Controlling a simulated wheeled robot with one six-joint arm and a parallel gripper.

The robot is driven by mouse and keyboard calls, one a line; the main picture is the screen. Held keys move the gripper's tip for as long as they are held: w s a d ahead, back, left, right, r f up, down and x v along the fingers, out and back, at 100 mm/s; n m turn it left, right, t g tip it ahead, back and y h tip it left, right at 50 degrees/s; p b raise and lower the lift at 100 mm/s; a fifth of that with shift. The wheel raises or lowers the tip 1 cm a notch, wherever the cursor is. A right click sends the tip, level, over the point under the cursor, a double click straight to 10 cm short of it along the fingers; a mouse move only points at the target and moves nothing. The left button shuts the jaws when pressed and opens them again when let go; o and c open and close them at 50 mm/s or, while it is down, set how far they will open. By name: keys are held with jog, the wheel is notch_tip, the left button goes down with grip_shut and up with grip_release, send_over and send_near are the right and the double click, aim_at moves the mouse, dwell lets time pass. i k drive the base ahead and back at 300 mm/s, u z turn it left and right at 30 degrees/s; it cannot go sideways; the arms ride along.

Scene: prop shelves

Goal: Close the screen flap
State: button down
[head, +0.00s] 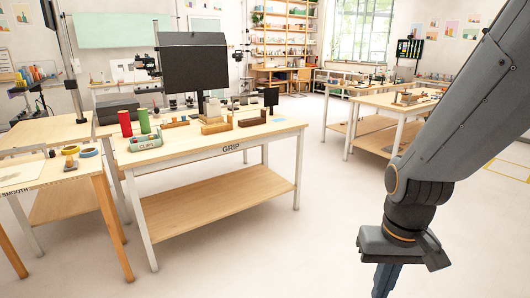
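A large dark flat panel (196,68), perhaps the screen flap, stands upright over the table marked GRIP (232,148). A small black upright panel (271,97) stands at the table's right end. I cannot tell which one is the screen flap, and no hinge is clear. My gripper (383,282) points down at the bottom right, in front of and to the right of the table, apart from both panels. Its fingertips are cut off by the lower edge, so its opening does not show.
A red cylinder (125,123), a green cylinder (144,121), a CLIPS tray (145,141) and wooden blocks (252,122) are on the GRIP table. A table marked SMOOTH (22,178) stands close on the left. Open floor (300,240) lies in front and to the right.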

aim_at(165, 38)
jog(key=u, duration=0.2)
jog(key=i, duration=2.05)
jog(key=u, duration=0.5)
jog(key=i, duration=2.1)
jog(key=u, duration=0.1)
